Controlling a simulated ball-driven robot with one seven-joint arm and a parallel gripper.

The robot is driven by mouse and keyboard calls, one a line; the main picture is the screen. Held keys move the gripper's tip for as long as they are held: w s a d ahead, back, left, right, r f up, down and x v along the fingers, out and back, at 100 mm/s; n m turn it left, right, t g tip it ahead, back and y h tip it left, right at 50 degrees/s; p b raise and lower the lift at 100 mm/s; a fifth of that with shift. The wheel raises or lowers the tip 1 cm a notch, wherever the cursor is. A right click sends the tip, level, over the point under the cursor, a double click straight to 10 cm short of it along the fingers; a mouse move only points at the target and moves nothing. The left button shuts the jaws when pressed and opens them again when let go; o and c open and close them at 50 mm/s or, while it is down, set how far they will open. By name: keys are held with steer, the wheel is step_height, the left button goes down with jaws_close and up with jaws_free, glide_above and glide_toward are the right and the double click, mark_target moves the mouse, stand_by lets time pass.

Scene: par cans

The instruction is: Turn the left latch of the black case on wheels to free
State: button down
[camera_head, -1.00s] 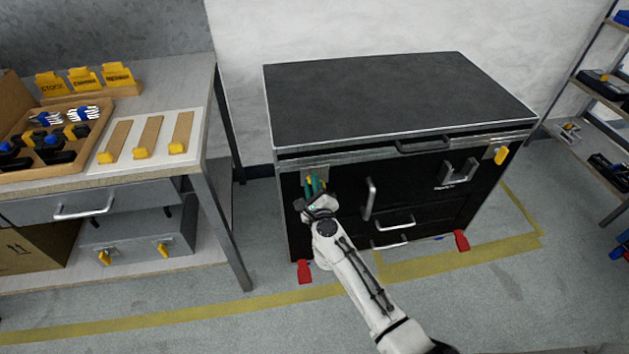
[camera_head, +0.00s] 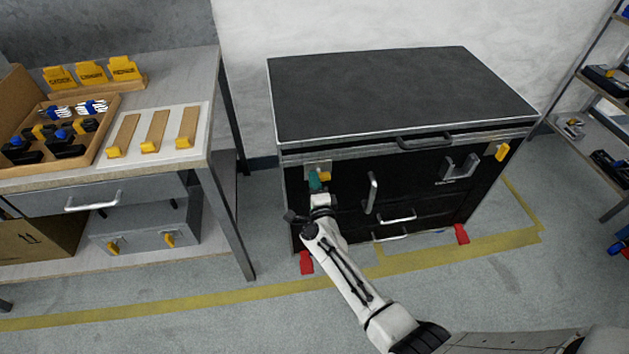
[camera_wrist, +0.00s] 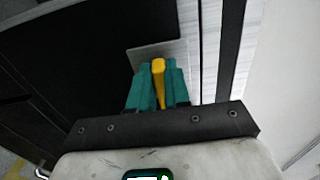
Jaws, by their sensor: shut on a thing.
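The black case on wheels (camera_head: 400,97) stands against the wall. Its left latch (camera_head: 325,176) is a small yellow lever on a metal plate at the upper left of the front; it now points sideways to the right. My gripper (camera_head: 315,180) is at this latch with its teal fingers. In the wrist view the fingers (camera_wrist: 158,85) are shut around the yellow lever (camera_wrist: 158,72), one on each side, in front of the metal plate (camera_wrist: 145,56). The fingers partly hide the lever. The right latch (camera_head: 502,152) is yellow and hangs down, slightly tilted.
A vertical handle (camera_head: 371,192) stands out close to the right of my gripper. A workbench (camera_head: 222,195) with trays is at the left, with a floor gap before the case. Red wheel parts (camera_head: 306,262) are low on the case. A shelf (camera_head: 590,135) is at the far right.

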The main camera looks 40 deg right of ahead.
steer(key=shift+w+r, duration=0.2)
stand_by(0.4)
steer(key=c, duration=1.4)
jaws_free()
steer(key=o, duration=0.3)
steer(key=shift+f, duration=0.2)
steer(key=shift+s, duration=0.1)
steer(key=p+v, duration=0.2)
steer(key=v, duration=0.8)
steer(key=shift+s+a+p, duration=0.25)
steer(key=shift+s+p, duration=0.05)
